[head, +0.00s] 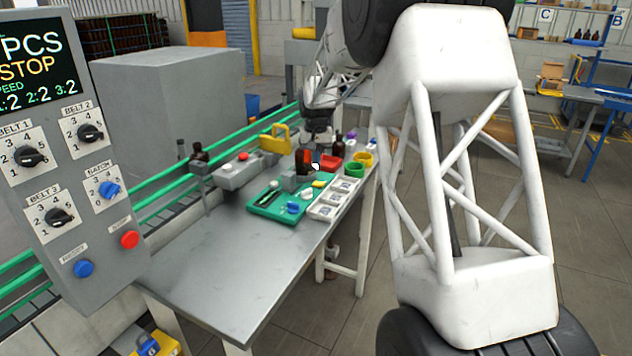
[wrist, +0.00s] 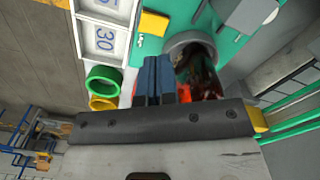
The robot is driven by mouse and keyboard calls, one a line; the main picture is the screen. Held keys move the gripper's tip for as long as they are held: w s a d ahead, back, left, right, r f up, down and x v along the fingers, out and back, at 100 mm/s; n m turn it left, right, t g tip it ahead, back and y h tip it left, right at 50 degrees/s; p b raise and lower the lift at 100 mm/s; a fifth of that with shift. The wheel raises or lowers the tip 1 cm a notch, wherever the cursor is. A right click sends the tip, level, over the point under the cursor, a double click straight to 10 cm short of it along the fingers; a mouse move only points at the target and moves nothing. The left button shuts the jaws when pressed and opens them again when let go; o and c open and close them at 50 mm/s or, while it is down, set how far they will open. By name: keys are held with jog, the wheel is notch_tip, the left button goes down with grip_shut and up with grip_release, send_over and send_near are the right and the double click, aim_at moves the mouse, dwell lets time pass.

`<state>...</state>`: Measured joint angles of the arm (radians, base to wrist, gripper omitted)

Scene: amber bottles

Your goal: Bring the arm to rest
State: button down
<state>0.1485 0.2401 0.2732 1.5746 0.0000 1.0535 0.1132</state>
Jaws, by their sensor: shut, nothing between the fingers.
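My gripper (wrist: 158,78) shows in the wrist view with its blue fingers together and nothing between them. An amber bottle (wrist: 203,80) stands just right of the fingers there, inside or behind a grey round holder (wrist: 190,40); I cannot tell whether they touch. In the head view my arm reaches over the far end of the grey table (head: 215,270), above the teal tray (head: 272,208). An amber bottle (head: 304,160) shows below the wrist there; the fingertips are hard to make out.
Another amber bottle (head: 198,153) stands left, near the green conveyor rails (head: 170,190). The table's near part is clear.

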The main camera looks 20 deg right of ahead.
jog(key=s+a+r, duration=0.3)
jog(key=s+r, duration=0.1)
jog(key=s, duration=0.5)
jog(key=s+a+r+n+t, duration=0.1)
jog(key=s+a+r, duration=0.15)
jog(key=s, duration=0.65)
jog(key=s+a+r, duration=0.3)
jog(key=s+r, duration=0.1)
jog(key=s, duration=0.5)
jog(key=s+a+f+n, duration=0.1)
jog(key=s+a+f, duration=0.1)
jog(key=s, duration=1.2)
jog(key=s+a+f+t, duration=0.1)
jog(key=s+f, duration=0.1)
jog(key=s, duration=1.2)
jog(key=shift+a+f+n+t, duration=0.25)
jog(key=shift+a+n+t, duration=0.05)
jog(key=shift+a+n, duration=0.1)
